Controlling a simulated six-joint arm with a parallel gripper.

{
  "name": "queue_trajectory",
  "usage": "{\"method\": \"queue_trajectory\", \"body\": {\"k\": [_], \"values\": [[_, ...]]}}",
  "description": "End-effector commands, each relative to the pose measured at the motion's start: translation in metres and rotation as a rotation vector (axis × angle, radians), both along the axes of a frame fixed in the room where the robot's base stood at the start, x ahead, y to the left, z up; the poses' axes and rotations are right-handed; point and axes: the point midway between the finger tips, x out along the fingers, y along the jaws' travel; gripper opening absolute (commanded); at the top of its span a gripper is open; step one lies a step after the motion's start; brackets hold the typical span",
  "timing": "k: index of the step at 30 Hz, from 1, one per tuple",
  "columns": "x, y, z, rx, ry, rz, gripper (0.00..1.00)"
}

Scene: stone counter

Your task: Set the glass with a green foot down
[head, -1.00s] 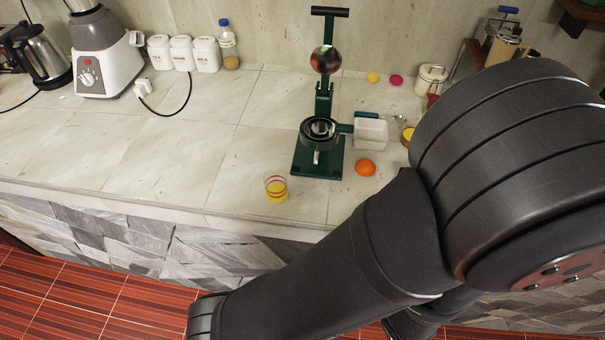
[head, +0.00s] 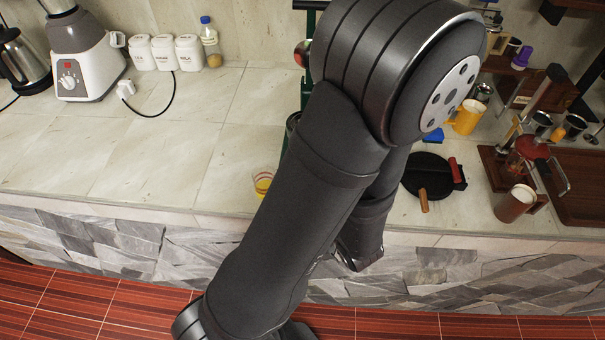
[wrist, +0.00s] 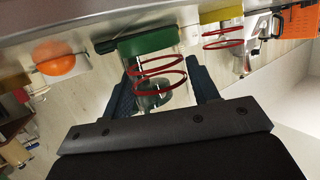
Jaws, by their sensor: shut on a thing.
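In the wrist view, my gripper (wrist: 160,72) is shut on a clear glass with red rings (wrist: 158,84). The glass sits between the two fingers. A dark greenish patch shows through its lower part in the picture; I cannot tell whether that is its foot. I cannot tell whether the held glass touches the counter. In the head view, my arm hides the gripper and the held glass.
An orange (wrist: 55,58) lies left in the wrist view. A round black tool (head: 428,174) and mugs stand right.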

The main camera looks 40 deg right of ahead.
Motion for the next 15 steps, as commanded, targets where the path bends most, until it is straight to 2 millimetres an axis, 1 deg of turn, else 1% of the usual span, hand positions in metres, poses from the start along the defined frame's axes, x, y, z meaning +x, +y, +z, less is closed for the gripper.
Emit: {"method": "queue_trajectory", "body": {"k": [1,8,15], "values": [[0.005,-0.001,0.000,-0.001,0.000,0.003,0.30],[0.015,-0.004,0.000,-0.002,-0.001,0.003,0.30],[0.042,-0.010,0.000,-0.001,0.000,0.006,0.30]]}}
